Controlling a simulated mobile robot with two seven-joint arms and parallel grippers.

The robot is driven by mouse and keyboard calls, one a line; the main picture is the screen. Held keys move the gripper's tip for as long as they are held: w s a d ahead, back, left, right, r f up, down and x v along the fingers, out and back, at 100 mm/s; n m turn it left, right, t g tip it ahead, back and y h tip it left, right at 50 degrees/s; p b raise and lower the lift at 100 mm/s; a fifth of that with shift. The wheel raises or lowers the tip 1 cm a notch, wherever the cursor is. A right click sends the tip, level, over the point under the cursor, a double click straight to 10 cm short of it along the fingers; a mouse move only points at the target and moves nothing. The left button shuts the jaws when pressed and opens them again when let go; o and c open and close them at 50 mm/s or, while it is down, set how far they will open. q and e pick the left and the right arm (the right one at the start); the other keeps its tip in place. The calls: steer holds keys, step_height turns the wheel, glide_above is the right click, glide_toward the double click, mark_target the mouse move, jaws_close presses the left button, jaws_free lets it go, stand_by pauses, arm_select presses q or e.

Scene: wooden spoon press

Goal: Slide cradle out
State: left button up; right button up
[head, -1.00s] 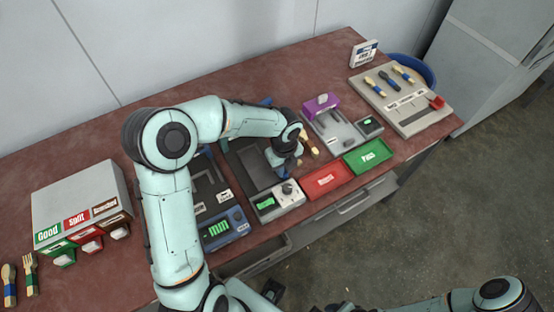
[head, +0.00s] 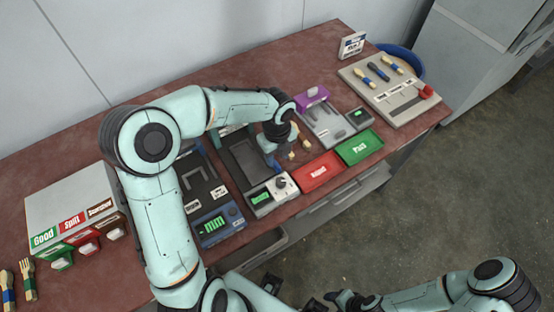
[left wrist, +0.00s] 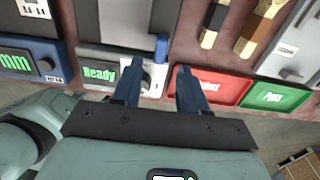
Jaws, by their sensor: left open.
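The press station (head: 243,160) stands mid-table, with a dark bed and a pale front panel (head: 260,197) holding a green display. In the left wrist view the display (left wrist: 100,71) reads "Ready". I cannot clearly tell the cradle from the bed; a pale plate (left wrist: 118,18) shows there. A small blue upright piece (left wrist: 161,48) stands at the bed's front right. My left gripper (head: 270,160) is over the station's right side. Its blue fingers (left wrist: 159,70) are apart and empty, with the blue piece beyond the gap. My right arm (head: 440,292) is low at the right; its jaws are unclear.
Red (head: 320,171) and green (head: 360,147) trays line the front edge. A blue-fronted gauge (head: 218,224) stands left. A purple-topped device (head: 312,97) and a utensil board (head: 397,88) stand right.

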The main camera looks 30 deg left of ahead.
arm_select(q)
step_height(320, 180, up, 9)
steer(key=shift+f+p, duration=0.2)
steer(key=shift+p, duration=0.25)
stand_by(0.3)
